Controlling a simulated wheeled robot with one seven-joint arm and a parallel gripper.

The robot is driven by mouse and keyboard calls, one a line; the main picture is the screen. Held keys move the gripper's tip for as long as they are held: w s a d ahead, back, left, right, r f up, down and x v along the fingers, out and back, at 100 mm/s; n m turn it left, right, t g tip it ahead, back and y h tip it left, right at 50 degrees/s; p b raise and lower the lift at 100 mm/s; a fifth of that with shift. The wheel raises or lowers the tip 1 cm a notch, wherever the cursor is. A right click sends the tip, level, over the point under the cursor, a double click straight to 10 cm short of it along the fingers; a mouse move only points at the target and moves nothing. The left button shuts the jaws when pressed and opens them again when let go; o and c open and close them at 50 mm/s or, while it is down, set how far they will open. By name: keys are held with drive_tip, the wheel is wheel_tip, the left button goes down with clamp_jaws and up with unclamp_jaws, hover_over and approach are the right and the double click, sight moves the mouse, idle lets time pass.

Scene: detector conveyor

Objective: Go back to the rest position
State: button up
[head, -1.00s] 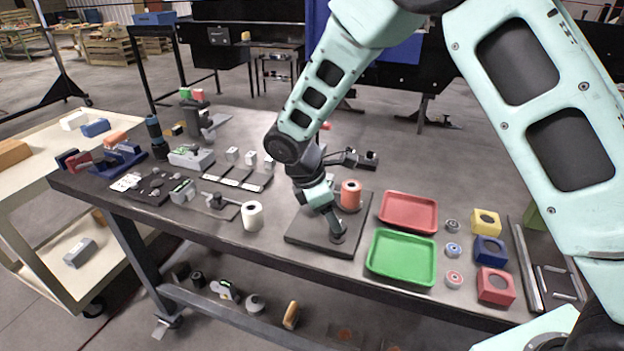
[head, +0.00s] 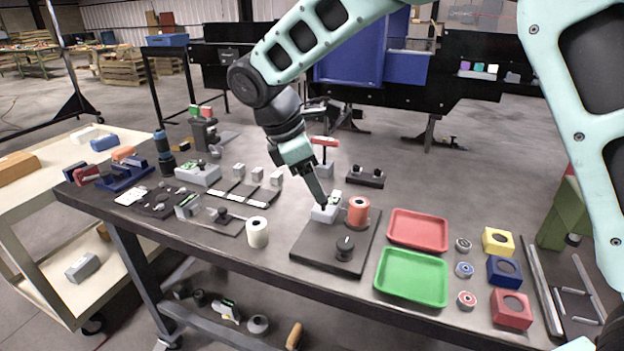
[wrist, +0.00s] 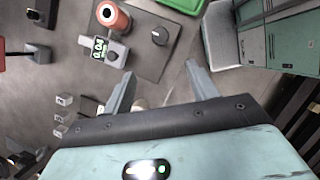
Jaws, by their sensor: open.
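My gripper (head: 319,192) is above the back part of a dark plate (head: 312,252) in the head view. It points down and its finger overlaps a small grey device (head: 327,212) in the picture. In the wrist view my gripper's two fingers (wrist: 160,88) are spread wide, with nothing held between them. The plate bears a black knob (head: 345,247) and an orange roll (head: 358,210). The wrist view also shows the knob (wrist: 159,36), the orange roll (wrist: 113,16) and the device with its green lit display (wrist: 98,47), all beyond the fingertips.
A red tray (head: 418,229) and a green tray (head: 411,278) lie right of the plate. A white roll (head: 257,232) stands left of it. A red-topped post (head: 325,142) and a dark block (head: 365,178) stand behind. Several coloured blocks are at the right.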

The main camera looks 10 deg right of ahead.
drive_tip(key=s+f+m+y, duration=0.1)
drive_tip(key=s+m, duration=0.4)
drive_tip(key=s, duration=0.9)
drive_tip(key=s+f+m+y, duration=0.1)
drive_tip(key=s+m+y, duration=0.3)
drive_tip(key=s, duration=0.9)
drive_tip(key=shift+s+d+f+m, duration=0.3)
drive_tip(key=shift+s+d+m, duration=0.1)
idle(1.0)
wheel_tip(320, 180, up, 4)
drive_tip(key=f+n+p, duration=0.1)
drive_tip(key=n+p, duration=0.7)
drive_tip(key=n, duration=0.9)
hover_over(345, 243)
drive_tip(key=shift+h, duration=0.3)
wheel_tip(345, 243, down, 17)
drive_tip(key=shift+d+r+p, duration=0.1)
drive_tip(key=shift+r+p, duration=0.05)
drive_tip(key=shift+p, duration=0.95)
